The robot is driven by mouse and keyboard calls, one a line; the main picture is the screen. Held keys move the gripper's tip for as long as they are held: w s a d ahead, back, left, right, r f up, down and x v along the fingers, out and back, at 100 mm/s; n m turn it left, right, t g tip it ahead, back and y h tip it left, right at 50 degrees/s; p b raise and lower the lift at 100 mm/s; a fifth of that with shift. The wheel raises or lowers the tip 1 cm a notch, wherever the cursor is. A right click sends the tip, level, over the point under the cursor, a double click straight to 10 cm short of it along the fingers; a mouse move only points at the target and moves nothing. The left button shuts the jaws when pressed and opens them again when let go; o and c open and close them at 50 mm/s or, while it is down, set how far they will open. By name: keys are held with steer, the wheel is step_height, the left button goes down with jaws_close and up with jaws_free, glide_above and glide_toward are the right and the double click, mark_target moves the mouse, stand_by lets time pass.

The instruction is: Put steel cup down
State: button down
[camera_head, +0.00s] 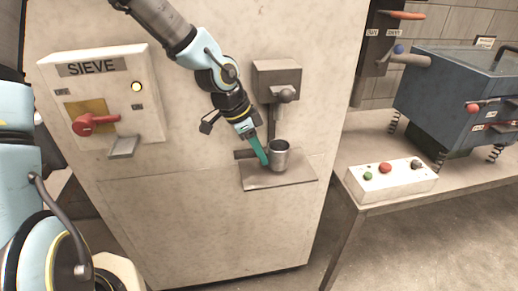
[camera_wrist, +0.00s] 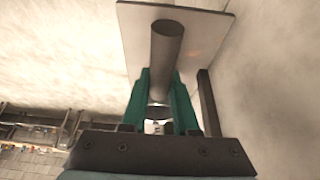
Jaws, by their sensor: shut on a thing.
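The steel cup (camera_head: 280,156) is upright at the small metal shelf (camera_head: 258,181) on the machine's front. I cannot tell for certain whether its base touches the shelf. My gripper (camera_head: 264,158) reaches down from the upper left, and its green fingers are at the cup's left side. In the wrist view my gripper (camera_wrist: 161,75) is shut on a dark grey cylindrical part that fits the cup. The pale shelf plate (camera_wrist: 205,35) lies beyond it. The fingers hide part of the cup's left side.
A tap unit (camera_head: 277,78) with a knob and pipe is mounted above the cup. The SIEVE panel (camera_head: 100,100) with a red handle is at left. A button box (camera_head: 392,180) stands on the right table.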

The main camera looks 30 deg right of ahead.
steer(key=shift+w+d+f+p, duration=0.2)
steer(key=shift+w, duration=0.2)
steer(key=shift+w+d+f+p, duration=0.15)
steer(key=shift+w, duration=0.25)
steer(key=shift+f, duration=0.4)
steer(key=shift+f, duration=0.1)
steer(key=c, duration=0.7)
jaws_free()
steer(key=v, duration=1.2)
steer(key=shift+b, duration=0.35)
steer(key=shift+s, duration=0.1)
